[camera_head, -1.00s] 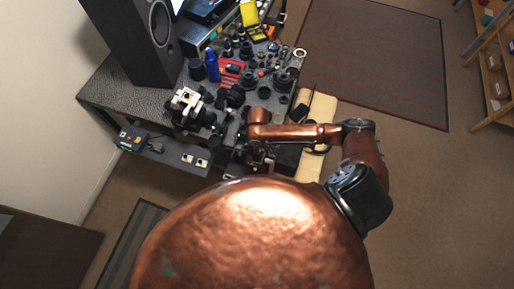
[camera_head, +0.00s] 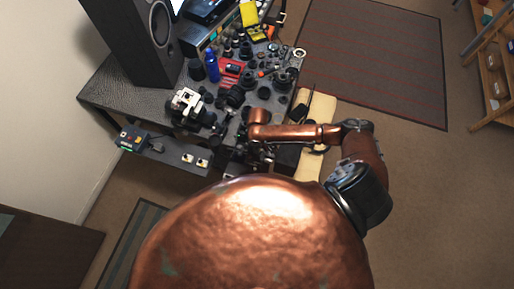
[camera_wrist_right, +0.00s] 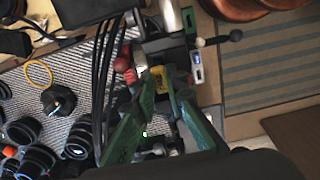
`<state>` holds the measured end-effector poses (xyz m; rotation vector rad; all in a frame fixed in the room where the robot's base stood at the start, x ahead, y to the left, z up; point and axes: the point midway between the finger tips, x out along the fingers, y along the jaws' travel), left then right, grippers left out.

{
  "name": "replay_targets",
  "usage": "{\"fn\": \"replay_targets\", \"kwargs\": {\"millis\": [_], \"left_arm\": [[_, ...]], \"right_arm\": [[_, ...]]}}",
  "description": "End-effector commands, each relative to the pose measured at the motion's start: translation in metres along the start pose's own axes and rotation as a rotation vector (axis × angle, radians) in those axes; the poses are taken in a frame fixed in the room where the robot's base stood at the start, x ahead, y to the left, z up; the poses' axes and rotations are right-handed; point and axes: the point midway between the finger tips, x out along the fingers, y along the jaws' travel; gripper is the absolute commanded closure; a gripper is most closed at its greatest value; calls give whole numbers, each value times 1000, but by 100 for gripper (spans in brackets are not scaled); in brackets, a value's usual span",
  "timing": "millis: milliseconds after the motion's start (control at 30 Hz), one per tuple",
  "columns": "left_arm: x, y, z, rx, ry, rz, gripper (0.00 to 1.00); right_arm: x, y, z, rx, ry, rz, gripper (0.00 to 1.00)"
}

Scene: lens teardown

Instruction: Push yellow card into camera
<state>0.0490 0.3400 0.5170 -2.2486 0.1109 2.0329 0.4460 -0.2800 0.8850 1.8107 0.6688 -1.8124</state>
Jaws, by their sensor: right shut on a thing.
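In the right wrist view, the two green fingers of my right gripper (camera_wrist_right: 160,78) come together on a small yellow card (camera_wrist_right: 158,71). The card is partly hidden by the fingertips. Dark and silver equipment (camera_wrist_right: 166,47) lies just beyond the fingertips; I cannot tell whether it is the camera or whether the card touches it. In the head view, my right gripper (camera_head: 250,155) is small and dark at the bench's front edge, below the copper arm link. The card cannot be made out there. My left gripper is not in view.
The bench (camera_head: 115,88) is crowded with lenses, a blue bottle (camera_head: 212,67) and a white-and-black device (camera_head: 187,101). A tall speaker (camera_head: 133,40) stands at the back left. In the wrist view, black cables (camera_wrist_right: 102,75) run close to the left finger.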

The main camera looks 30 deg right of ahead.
Motion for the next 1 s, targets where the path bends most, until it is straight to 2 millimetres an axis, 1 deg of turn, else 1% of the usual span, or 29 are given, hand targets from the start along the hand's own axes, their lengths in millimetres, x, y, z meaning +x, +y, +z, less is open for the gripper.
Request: {"fn": "replay_targets", "kwargs": {"millis": [367,800,1000], "left_arm": [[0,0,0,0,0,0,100],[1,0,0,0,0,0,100],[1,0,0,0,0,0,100]], "right_arm": [[1,0,0,0,0,0,100],[12,0,0,-1,0,0,100],[14,0,0,-1,1,0,100]]}}
